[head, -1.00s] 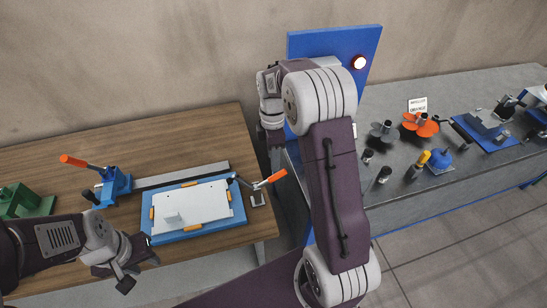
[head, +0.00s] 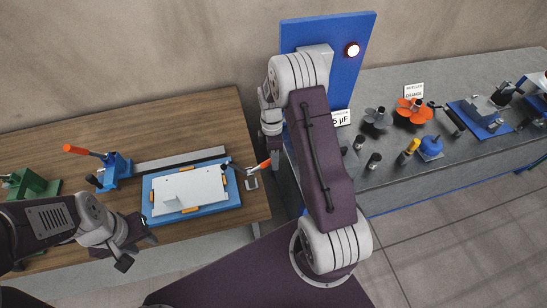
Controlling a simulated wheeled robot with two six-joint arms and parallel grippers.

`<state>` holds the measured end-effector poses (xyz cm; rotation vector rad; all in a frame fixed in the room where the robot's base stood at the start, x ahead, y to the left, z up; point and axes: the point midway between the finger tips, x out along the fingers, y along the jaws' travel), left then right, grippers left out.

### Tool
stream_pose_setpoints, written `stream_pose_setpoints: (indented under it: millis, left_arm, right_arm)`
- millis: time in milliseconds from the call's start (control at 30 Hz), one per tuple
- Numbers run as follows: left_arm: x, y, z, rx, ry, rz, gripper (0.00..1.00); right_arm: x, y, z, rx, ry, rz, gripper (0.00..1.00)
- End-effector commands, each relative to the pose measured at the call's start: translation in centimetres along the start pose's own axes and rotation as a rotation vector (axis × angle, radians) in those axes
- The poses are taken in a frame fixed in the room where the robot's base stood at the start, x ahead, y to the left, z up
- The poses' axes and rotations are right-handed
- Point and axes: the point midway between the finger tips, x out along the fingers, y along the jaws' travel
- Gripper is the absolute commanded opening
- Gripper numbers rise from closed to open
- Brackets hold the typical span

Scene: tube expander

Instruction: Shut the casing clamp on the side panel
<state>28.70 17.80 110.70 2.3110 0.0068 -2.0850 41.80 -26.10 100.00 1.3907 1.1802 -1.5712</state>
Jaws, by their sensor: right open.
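The white side panel (head: 205,190) lies flat in a blue fixture (head: 160,218) with small orange blocks on the left table. A toggle clamp with an orange handle (head: 264,164) is at the fixture's right edge. Its handle slants up to the right, and its end is partly hidden by my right gripper. My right gripper (head: 273,160) points down, open, right at the handle's end; I cannot tell whether it touches. My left gripper (head: 138,252) is open and empty in front of the fixture's left front corner.
A blue tool with an orange lever (head: 115,170) and a green tool (head: 22,185) stand on the left of the wooden table (head: 180,120). A blue upright board (head: 350,75) with a lit lamp (head: 352,49) stands behind my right arm. The grey bench (head: 400,180) holds several parts.

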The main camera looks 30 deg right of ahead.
Motion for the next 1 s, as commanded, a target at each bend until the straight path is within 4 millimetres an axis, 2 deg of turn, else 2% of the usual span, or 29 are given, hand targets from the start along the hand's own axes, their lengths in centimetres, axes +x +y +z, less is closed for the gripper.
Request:
stream_pose_setpoints:
  millis: [100, 333, 367, 500, 1000]
  left_arm:
    - [-0.28, 0.00, -0.03, 0.000, 0.000, 0.000, 0.36]
    - [-0.23, 0.00, -0.02, 0.000, 0.000, 0.000, 0.36]
    - [-0.23, 0.00, -0.02, 0.000, 0.000, 0.000, 0.36]
    - [-0.23, 0.00, -0.02, 0.000, 0.000, 0.000, 0.36]
    - [-0.24, 0.00, -0.03, 0.000, 0.000, 0.000, 0.36]
  right_arm:
    - [0.86, -0.03, -0.01, 0.000, 0.000, 0.000, 0.41]
    - [1.08, 0.02, -0.01, 0.000, 0.000, 0.001, 0.41]
    - [1.08, 0.01, -0.01, 0.000, 0.000, 0.001, 0.39]
    - [1.06, 0.01, -0.01, 0.000, 0.000, 0.001, 0.00]
    - [1.04, 0.01, -0.06, 0.001, 0.001, 0.001, 0.00]
